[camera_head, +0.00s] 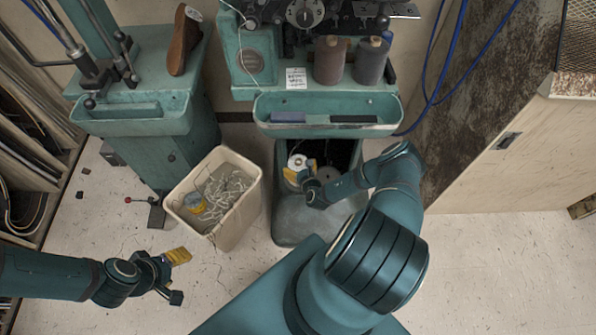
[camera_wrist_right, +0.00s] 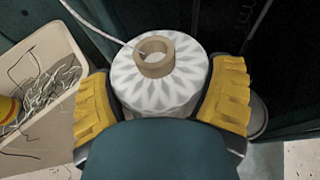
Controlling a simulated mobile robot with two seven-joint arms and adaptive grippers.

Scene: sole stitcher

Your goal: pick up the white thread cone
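The white thread cone (camera_head: 297,161) stands in the open lower compartment of the middle green machine. In the right wrist view the cone (camera_wrist_right: 150,92) shows its top, a tan core ring and a pale faceted pattern. My right gripper (camera_head: 302,174) is at the cone. Its two yellow fingers (camera_wrist_right: 160,98) lie on opposite sides of it, close against its sides; I cannot tell whether they press on it. A white thread runs up and left from the core. My left gripper (camera_head: 177,276) is open and empty above the floor at lower left.
A cream bin (camera_head: 250,192) with thread scraps and a yellow item stands left of the compartment. A green tray ledge (camera_head: 327,128) overhangs it. Brown and grey cones (camera_head: 330,60) stand above. A wooden cabinet (camera_head: 520,150) is at right. Floor at lower right is clear.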

